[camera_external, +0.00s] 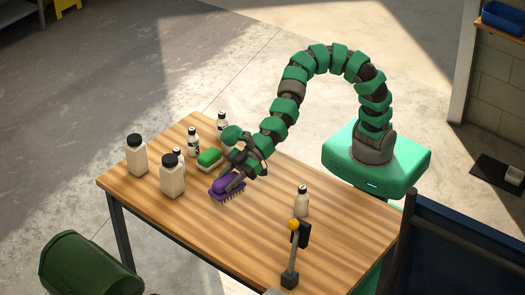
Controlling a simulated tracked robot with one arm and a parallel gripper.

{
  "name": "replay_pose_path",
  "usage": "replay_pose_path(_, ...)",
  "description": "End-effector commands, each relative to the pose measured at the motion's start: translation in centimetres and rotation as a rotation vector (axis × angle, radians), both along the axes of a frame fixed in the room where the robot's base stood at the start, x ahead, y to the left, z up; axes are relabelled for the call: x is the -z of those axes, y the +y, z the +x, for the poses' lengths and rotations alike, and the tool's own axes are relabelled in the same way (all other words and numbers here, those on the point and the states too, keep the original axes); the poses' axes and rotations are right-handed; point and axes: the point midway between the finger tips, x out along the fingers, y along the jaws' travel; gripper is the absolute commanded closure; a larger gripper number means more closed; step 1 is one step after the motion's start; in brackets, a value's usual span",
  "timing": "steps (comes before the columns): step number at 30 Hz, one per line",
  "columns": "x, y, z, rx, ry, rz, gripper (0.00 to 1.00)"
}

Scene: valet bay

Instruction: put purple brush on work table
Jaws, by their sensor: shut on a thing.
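The purple brush (226,187) has a purple back and dark bristles that point down. It is at my gripper (232,176), over the middle of the wooden work table (240,231). My gripper is shut on the brush, reaching in from the upper right with its fingers at the brush's upper right end. The bristle tips are at or just above the table top; I cannot tell whether they touch it. Part of the brush is hidden by the fingers.
A green and white sponge (209,158) lies just behind the brush. Several white bottles with dark caps, such as this one (172,178), stand at the left. A bottle (302,202) and a yellow-knobbed lever (291,262) stand at the right. Bare table lies in front.

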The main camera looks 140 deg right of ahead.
Motion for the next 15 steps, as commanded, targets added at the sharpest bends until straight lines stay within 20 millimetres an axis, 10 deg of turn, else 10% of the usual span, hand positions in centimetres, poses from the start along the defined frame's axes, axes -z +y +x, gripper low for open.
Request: replay_pose_path(15,-1.2,-7.1,-1.4,-0.083,-0.002,-0.002,0.89)
